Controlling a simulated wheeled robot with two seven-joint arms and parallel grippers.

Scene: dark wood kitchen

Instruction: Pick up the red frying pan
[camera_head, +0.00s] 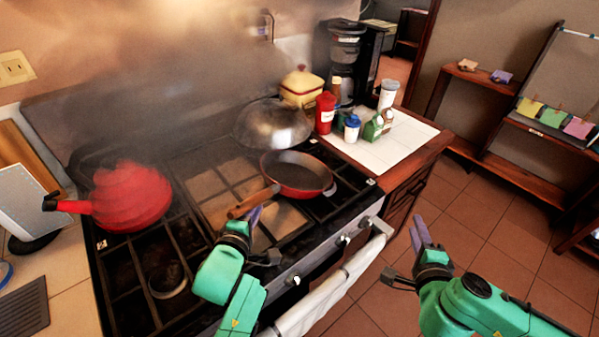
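The red frying pan (297,174) sits on the right part of the stove, with a dark inside and a red rim. Its brown wooden handle (253,202) points to the lower left, toward the stove's front. My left gripper (267,234) is open just in front of the handle. Its purple finger overlaps the handle in the picture; I cannot tell whether they touch. Nothing shows between its fingers. My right gripper (402,247) is open and empty, right of the stove's front and over the floor, away from the pan.
A metal lid or dome (272,124) is behind the pan. A towel-hung rail (335,285) runs along the stove's front.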

